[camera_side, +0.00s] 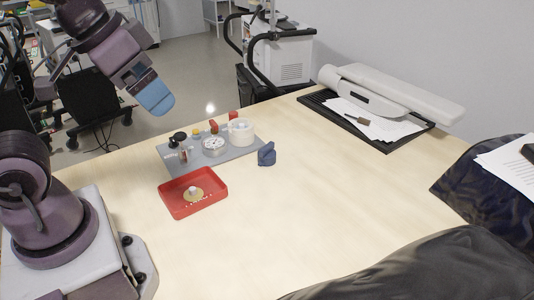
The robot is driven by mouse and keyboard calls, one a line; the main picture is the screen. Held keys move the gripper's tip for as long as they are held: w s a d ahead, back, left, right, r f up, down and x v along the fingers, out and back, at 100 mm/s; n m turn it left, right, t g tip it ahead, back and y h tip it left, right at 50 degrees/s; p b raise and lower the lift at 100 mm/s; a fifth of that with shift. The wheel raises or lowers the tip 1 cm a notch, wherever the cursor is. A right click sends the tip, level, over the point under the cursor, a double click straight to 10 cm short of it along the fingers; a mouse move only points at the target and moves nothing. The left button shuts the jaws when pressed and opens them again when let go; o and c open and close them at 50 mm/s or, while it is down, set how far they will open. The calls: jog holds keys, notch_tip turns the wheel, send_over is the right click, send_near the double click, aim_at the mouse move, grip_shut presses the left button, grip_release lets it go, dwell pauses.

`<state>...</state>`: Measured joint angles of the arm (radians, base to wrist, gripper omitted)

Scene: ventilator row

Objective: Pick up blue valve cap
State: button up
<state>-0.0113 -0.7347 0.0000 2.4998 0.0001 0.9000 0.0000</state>
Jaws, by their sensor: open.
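The blue valve cap (266,154) is a small dark blue piece standing on the pale wooden table. It is just right of the grey fixture plate (240,152), seemingly on bare table. My gripper (157,100), with a light blue end, hangs at the upper left, high above the table and well away from the cap. It is open, and nothing shows held in it. The gap between its fingers is hard to make out from this side.
The grey plate carries a white cylinder (241,131), a round gauge (213,145) and several small knobs. A red tray (193,205) with small parts sits in front. A black tray with papers (373,124) lies at the back right. The table's middle is clear.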

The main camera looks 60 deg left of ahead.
notch_tip(320, 180, down, 2)
jog(key=w+a+g, duration=0.1)
jog(key=w+g, duration=0.1)
jog(key=m+g, duration=0.4)
jog(key=m, duration=0.6)
send_over(267, 146)
jog(key=s, duration=0.3)
jog(key=f, duration=2)
jog(key=shift+d+f, duration=0.25)
jog(key=shift+f, duration=0.05)
jog(key=m, duration=0.1)
jog(key=w+m, duration=0.2)
jog(key=m, duration=0.1)
jog(key=shift+w+a+r+t, duration=0.25)
jog(key=shift+a+r+t, duration=0.05)
jog(key=shift+a+r, duration=0.05)
notch_tip(267, 146, down, 6)
jog(key=shift+r, duration=0.15)
jog(key=shift+w+d+f, duration=0.1)
jog(key=shift+f, duration=1.5)
jog(key=shift+w+d+f, duration=0.1)
jog(key=shift+f, duration=1.45)
